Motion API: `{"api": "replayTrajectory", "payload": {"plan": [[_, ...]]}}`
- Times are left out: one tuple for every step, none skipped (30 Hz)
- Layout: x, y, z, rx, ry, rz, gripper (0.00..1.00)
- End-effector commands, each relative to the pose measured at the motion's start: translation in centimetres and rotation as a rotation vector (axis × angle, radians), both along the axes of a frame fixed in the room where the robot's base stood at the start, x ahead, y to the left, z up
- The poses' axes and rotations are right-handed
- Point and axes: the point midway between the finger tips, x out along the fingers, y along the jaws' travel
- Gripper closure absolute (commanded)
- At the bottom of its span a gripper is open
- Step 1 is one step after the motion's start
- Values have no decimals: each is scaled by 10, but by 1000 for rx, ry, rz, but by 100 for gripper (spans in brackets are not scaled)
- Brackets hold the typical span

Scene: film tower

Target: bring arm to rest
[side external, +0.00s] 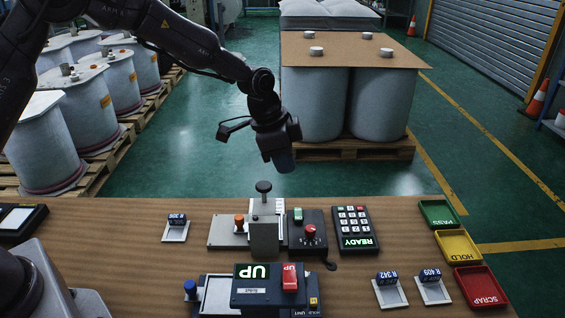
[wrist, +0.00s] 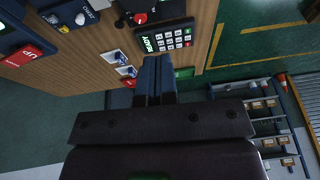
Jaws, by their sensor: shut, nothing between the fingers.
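My gripper (side external: 285,165) hangs in the air above the far edge of the wooden bench (side external: 120,235), pointing down. It is clear of everything on the bench. In the wrist view its two blue fingers (wrist: 155,80) are together with nothing between them. My arm reaches in from the upper left of the side view.
On the bench are a gauge stand (side external: 263,215), a keypad reading READY (side external: 355,230), a unit reading UP (side external: 262,285), small numbered blocks on plates (side external: 388,285), and green PASS (side external: 438,213), yellow HOLD (side external: 457,246) and red SCRAP (side external: 480,287) trays. Large rolls (side external: 380,105) stand behind.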

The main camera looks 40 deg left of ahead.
Motion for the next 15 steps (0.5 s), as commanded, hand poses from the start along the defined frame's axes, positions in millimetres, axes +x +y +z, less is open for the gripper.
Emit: {"api": "replayTrajectory", "payload": {"plan": [[0, 0, 0, -2, 2, 9, 100], [0, 0, 0, -4, 5, 19, 100], [-1, 0, 0, -9, 15, 40, 100], [-4, 0, -2, -12, 31, 61, 100], [-10, 0, -7, -15, 59, 87, 100], [-22, 2, -14, -13, 103, 124, 100], [-32, 5, -14, -8, 130, 157, 100], [-41, 8, -9, -1, 145, 190, 100], [-52, 12, -2, 7, 161, 229, 100], [-60, 15, 5, 14, 169, 256, 100], [-67, 18, 11, 21, 175, 282, 100], [-78, 22, 21, 30, 179, 317, 100], [-86, 24, 28, 36, 181, 343, 100], [-94, 27, 35, 41, 182, 370, 100], [-105, 31, 45, 48, 179, 406, 100]]}}
